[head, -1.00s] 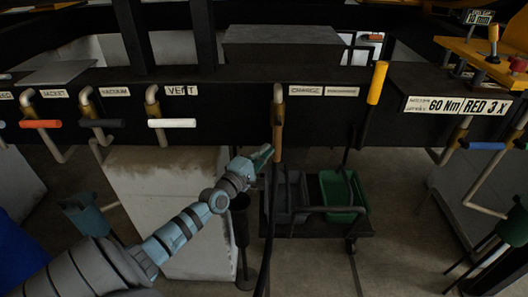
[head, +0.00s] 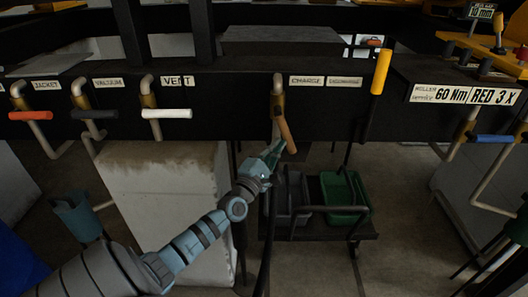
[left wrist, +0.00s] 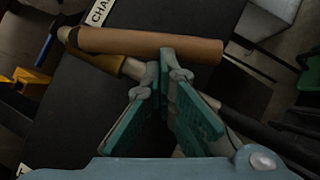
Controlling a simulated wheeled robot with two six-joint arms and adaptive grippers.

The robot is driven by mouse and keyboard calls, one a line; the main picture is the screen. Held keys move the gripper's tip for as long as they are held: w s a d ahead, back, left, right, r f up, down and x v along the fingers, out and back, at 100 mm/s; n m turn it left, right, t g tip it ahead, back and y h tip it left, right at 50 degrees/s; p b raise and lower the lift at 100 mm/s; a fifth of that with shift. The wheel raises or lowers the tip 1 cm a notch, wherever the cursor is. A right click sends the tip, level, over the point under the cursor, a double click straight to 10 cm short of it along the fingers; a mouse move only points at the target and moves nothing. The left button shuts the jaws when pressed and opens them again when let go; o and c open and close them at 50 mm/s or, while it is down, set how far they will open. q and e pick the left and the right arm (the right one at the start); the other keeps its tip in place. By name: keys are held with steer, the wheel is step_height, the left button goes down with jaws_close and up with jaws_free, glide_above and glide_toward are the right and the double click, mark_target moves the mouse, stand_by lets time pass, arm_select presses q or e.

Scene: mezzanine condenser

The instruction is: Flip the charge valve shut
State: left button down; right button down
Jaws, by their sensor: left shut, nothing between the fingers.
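The charge valve is a brass body (head: 278,103) under a bent pipe on the dark beam, left of the CHARGE label (head: 307,81). Its orange-brown lever (head: 287,135) hangs downward, tilted to the lower right. In the left wrist view the lever (left wrist: 150,45) lies across the top, beyond the fingertips. My left gripper (head: 275,149) is shut and empty, its tips close beside the lever, on its left in the head view. The teal fingers also show in the left wrist view (left wrist: 167,62), meeting at the lever's lower edge; I cannot tell if they touch. My right gripper is out of view.
Other valves with a white lever (head: 166,113), a dark lever (head: 94,115) and an orange-red lever (head: 30,116) sit to the left. A yellow upright handle (head: 381,72) stands to the right. A cart with a green bin (head: 343,193) is below.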

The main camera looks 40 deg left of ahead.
arm_select(q)
steer(key=w+d+r+n+g+y+b, duration=0.1)
steer(key=w+d+r+n+y+b, duration=0.1)
steer(key=n+y+b, duration=0.4)
steer(key=w+d+r+n+g+y+b, duration=0.1)
steer(key=w+d+r+n+y+b, duration=0.2)
steer(key=n+y+b, duration=0.4)
steer(key=shift+w+d+n+g+b, duration=0.5)
steer(key=shift+d+n, duration=0.4)
steer(key=shift+n, duration=2.9)
steer(key=shift+r, duration=0.1)
steer(key=v, duration=1.2)
